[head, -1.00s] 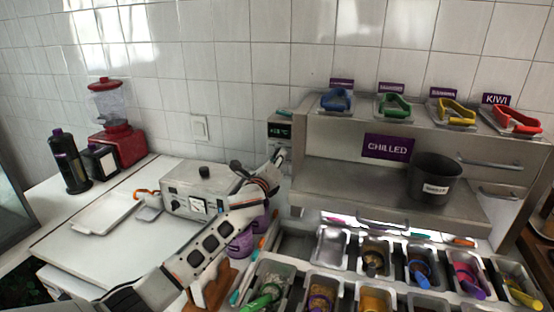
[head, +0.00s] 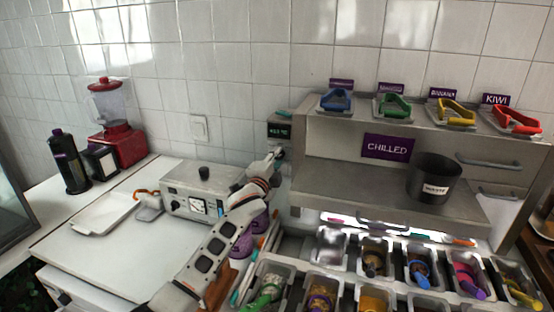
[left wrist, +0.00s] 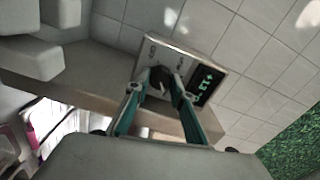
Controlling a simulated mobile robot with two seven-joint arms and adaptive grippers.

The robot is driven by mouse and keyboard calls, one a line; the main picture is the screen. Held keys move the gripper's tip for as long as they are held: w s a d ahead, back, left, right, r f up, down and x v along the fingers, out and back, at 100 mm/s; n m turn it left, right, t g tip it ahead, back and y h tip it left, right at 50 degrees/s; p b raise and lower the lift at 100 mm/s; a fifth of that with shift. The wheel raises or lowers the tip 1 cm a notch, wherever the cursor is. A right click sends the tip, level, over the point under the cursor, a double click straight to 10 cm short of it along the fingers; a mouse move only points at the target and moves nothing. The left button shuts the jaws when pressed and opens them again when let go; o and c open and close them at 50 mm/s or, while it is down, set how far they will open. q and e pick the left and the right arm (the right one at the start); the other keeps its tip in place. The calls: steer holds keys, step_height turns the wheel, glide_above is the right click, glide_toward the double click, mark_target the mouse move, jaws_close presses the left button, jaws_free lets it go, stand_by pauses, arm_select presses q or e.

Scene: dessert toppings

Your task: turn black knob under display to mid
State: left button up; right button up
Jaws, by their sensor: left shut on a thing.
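The small control panel with the green-lit display (head: 280,131) is on the wall at the left end of the steel chilled unit. It also shows tilted in the left wrist view, with its display (left wrist: 205,84) to the right of the black knob (left wrist: 157,76). My left gripper (left wrist: 166,80) is shut on the knob, with one green finger on each side of it. In the head view the left gripper (head: 278,155) reaches the panel just below the display, and my wrist partly hides the knob there. The knob's pointer is not clear. My right gripper is out of view.
The steel chilled unit (head: 340,172) stands right of the panel, with a dark pot (head: 434,172) on its shelf. A grey appliance with dials (head: 190,180) sits left of my arm. Several topping tubs lie below.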

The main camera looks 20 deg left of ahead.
arm_select(q)
steer(key=n, duration=0.4)
steer(key=shift+n, duration=0.3)
steer(key=shift+r+n, duration=0.1)
steer(key=shift+n, duration=2.5)
steer(key=shift+c, duration=0.2)
steer(key=o, duration=1.1)
steer(key=shift+o, duration=0.2)
steer(key=s, duration=1.2)
steer(key=shift+a, duration=0.2)
